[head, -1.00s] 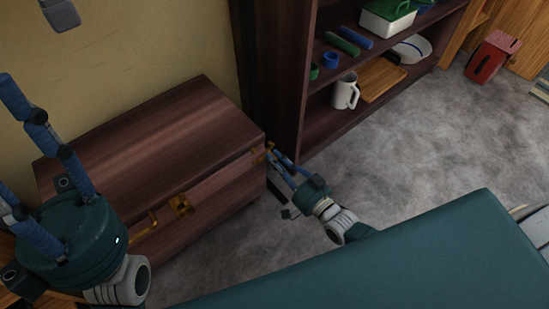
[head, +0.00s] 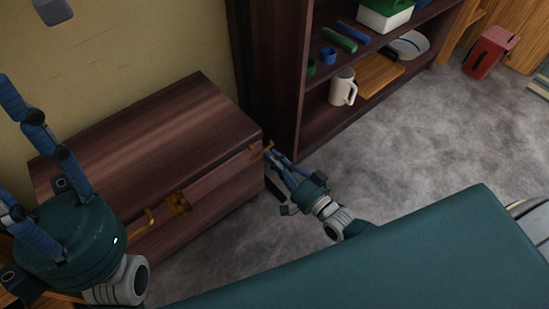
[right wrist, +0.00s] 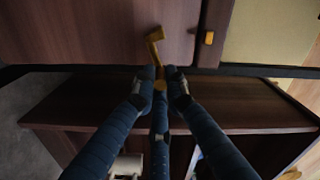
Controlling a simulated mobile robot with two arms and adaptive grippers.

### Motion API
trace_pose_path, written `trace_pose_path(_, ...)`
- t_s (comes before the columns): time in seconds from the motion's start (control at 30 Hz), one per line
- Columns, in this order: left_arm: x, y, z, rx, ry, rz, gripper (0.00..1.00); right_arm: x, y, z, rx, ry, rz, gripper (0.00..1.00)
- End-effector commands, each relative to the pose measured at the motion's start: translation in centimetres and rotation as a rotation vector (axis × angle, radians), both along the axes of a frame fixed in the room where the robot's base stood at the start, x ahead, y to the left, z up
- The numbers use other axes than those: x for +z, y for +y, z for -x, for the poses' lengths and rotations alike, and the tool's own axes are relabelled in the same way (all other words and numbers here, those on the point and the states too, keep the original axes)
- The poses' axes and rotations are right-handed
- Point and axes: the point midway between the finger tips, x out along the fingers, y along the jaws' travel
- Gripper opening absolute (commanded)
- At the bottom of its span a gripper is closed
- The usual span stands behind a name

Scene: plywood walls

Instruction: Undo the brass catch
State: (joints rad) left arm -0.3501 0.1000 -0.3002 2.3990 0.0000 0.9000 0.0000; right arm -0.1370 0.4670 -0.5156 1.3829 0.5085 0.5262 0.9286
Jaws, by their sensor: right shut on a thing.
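A dark wooden chest (head: 150,120) stands against the wall, with brass fittings on its front. The brass catch (head: 261,150) is at the chest's right end, near the lid line. My right gripper (head: 272,155) is at it. In the right wrist view, my right gripper (right wrist: 160,77) is shut on the lower end of the bent brass catch (right wrist: 155,45), whose arm sticks out beyond the fingertips. The fingers hide part of it. My left gripper (head: 14,143) is at the left, its fingers spread, holding nothing visible.
A dark shelf unit (head: 275,80) with a white mug (head: 343,88) stands right of the chest. Grey floor (head: 400,140) is clear. A red box (head: 489,54) stands far right.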

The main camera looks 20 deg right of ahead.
Motion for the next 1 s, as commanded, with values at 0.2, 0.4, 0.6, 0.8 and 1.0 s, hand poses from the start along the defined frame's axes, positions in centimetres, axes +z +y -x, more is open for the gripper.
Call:
trace_pose_path(0.2, -0.1, 0.0, 0.0, 0.000, 0.002, -0.001, 0.42, -0.3, 0.0, 0.1, 0.000, 0.005, 0.002, 0.31)
trace_pose_path(0.4, 0.0, 0.0, 0.0, 0.000, 0.001, 0.000, 0.42, -0.1, 0.0, 0.1, -0.001, 0.003, 0.001, 0.31)
trace_pose_path(0.6, 0.1, 0.1, 0.1, 0.001, -0.004, 0.001, 0.42, -0.2, -0.4, 1.1, 0.000, 0.004, 0.002, 0.31)
trace_pose_path(0.8, 0.1, 0.0, 0.1, 0.000, -0.002, 0.001, 0.42, -0.3, -1.7, 4.8, 0.000, 0.007, 0.002, 0.31)
trace_pose_path(1.0, 0.0, 0.0, 0.0, 0.000, -0.001, 0.000, 0.42, -0.3, -3.1, 8.7, 0.000, 0.008, 0.003, 0.31)
